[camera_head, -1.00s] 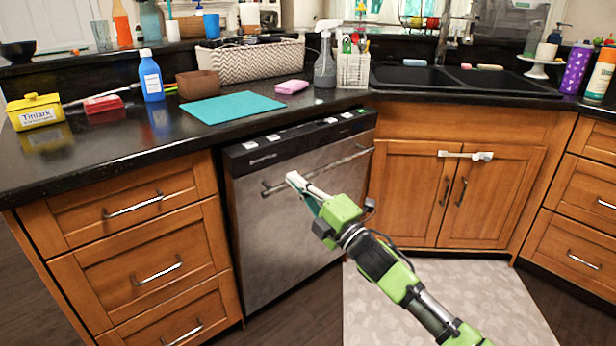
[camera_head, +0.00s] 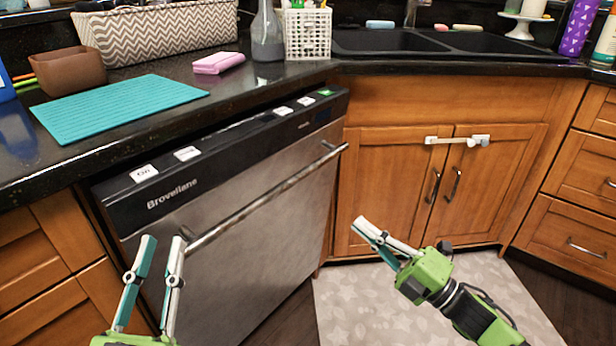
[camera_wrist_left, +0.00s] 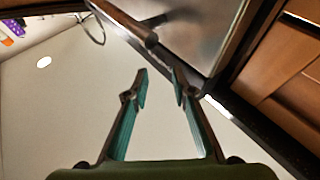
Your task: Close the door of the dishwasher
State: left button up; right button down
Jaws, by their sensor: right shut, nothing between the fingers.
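The dishwasher door (camera_head: 255,250) is a steel panel with a black top strip. Its top edge with several buttons shows and leans slightly out from the counter, so it stands a little ajar. Its bar handle (camera_head: 270,196) runs across the upper front. My left gripper (camera_head: 162,242) is open and empty, its tips near the left end of the handle. In the left wrist view the handle (camera_wrist_left: 122,20) ends just beyond the open fingers; contact cannot be told. My right gripper (camera_head: 362,228) is shut and empty, right of the door, in front of the sink cabinet.
The black counter (camera_head: 225,95) overhangs the door's top. A teal mat (camera_head: 120,105), a brown box (camera_head: 68,70) and a pink sponge (camera_head: 219,63) lie on it. A light rug (camera_head: 380,315) covers the floor.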

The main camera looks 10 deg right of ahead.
pick_arm(q)
jog(key=shift+s+r, duration=0.3)
jog(key=shift+r, duration=0.2)
pick_arm(e)
jog(key=x, duration=1.3)
jog(key=shift+w+a+r, duration=0.2)
jog(key=shift+a+r, duration=0.05)
jog(key=shift+r, duration=0.05)
